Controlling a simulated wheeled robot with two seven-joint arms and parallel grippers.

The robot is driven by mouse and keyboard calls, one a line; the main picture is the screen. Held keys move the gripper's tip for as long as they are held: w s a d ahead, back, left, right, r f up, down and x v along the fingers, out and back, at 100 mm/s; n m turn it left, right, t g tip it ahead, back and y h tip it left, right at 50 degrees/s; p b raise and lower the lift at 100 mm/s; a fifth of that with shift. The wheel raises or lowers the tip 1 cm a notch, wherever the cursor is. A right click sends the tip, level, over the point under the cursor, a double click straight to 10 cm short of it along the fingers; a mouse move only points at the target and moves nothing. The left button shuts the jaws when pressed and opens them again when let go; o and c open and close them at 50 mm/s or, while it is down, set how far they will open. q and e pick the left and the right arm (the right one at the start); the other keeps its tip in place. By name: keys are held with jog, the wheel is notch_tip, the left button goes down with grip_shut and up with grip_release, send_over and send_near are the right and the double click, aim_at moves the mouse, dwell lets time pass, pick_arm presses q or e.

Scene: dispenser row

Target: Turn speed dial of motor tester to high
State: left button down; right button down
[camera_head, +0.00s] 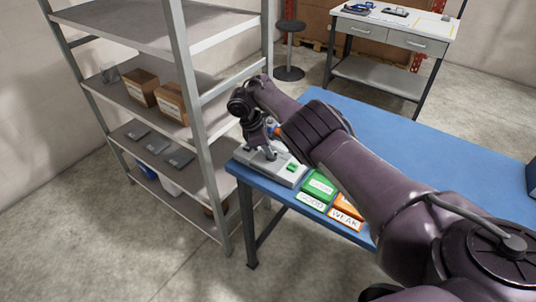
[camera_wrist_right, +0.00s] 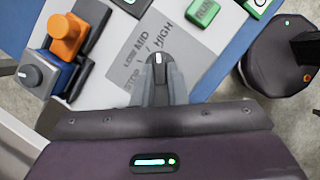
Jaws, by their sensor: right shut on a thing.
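The motor tester (camera_head: 262,168) is a light grey box at the left front corner of the blue table. In the right wrist view its grey panel (camera_wrist_right: 190,62) carries the words STOP, LOW, MID and HIGH around the speed dial (camera_wrist_right: 158,62). The dial is dark grey with a white pointer mark, which points up the picture, near HIGH and the gap between MID and HIGH. My right gripper (camera_wrist_right: 158,80) is shut on the dial, one finger on each side; its fingers hide the dial's lower part. My left gripper is not in view.
A green RUN button (camera_wrist_right: 203,10) is near. Green GOOD (camera_head: 318,187) and orange WEAK (camera_head: 347,208) trays lie right of the tester. A shelf rack (camera_head: 201,125) stands close left.

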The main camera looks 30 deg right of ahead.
jog(key=shift+w+d+m+g+b, duration=0.1)
jog(key=shift+m+g+b, duration=0.3)
jog(key=shift+m+b, duration=0.4)
jog(key=shift+m, duration=0.3)
jog(key=c, duration=1.4)
grip_release()
jog(key=shift+c, duration=0.2)
jog(key=shift+r, duration=0.15)
jog(key=v, duration=0.7)
jog(key=shift+r+b, duration=0.3)
jog(key=shift+b, duration=0.15)
